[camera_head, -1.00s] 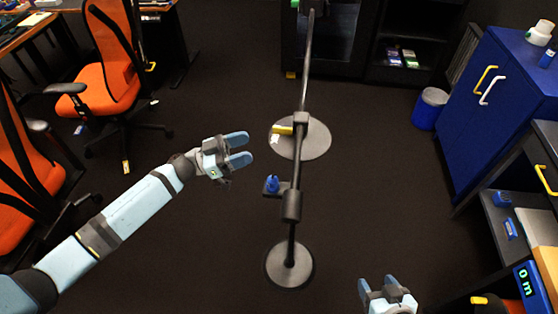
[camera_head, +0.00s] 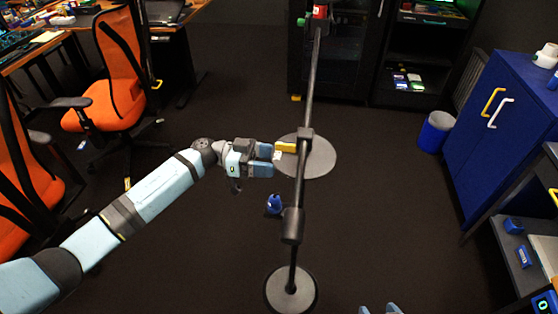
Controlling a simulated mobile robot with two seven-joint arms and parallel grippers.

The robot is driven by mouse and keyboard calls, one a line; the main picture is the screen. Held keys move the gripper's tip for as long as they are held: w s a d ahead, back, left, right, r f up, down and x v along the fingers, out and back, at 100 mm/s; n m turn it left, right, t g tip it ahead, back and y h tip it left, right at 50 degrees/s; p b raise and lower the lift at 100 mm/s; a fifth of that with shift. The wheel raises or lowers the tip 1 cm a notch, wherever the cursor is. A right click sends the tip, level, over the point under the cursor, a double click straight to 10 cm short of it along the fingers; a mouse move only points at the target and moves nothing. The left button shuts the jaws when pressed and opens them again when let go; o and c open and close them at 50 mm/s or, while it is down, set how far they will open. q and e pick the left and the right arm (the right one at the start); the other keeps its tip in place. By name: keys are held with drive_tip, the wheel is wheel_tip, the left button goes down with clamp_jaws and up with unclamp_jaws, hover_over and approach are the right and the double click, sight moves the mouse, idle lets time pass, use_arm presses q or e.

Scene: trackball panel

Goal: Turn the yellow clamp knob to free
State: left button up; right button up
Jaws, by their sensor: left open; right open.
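The yellow clamp knob (camera_head: 286,147) is a short yellow bar sticking out to the left from a dark clamp collar (camera_head: 305,134) on a long black bar (camera_head: 301,180). A small white tag (camera_head: 277,156) shows just below the knob's left end. My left gripper (camera_head: 270,160) is open, with blue fingers pointing right. Its fingertips are just left of the knob and close to it in the picture; I cannot tell whether they touch. My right gripper (camera_head: 379,309) is open at the bottom edge, mostly out of view, well away from the knob.
Round grey base plates show behind (camera_head: 322,160) and at the near end (camera_head: 291,291) of the bar. A blue piece (camera_head: 274,204) sits left of a lower black collar (camera_head: 292,225). Orange chairs (camera_head: 121,75) stand left, a blue cabinet (camera_head: 500,125) right.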

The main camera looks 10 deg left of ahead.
use_arm(q)
drive_tip(key=shift+d, duration=1.4)
drive_tip(key=c, duration=0.9)
drive_tip(key=shift+r+m+p, duration=0.1)
drive_tip(key=shift+m+p, duration=0.25)
drive_tip(key=shift+m, duration=1.75)
drive_tip(key=o, duration=0.9)
drive_tip(key=shift+a, duration=0.1)
drive_tip(key=a, duration=1.3)
drive_tip(key=shift+a, duration=0.4)
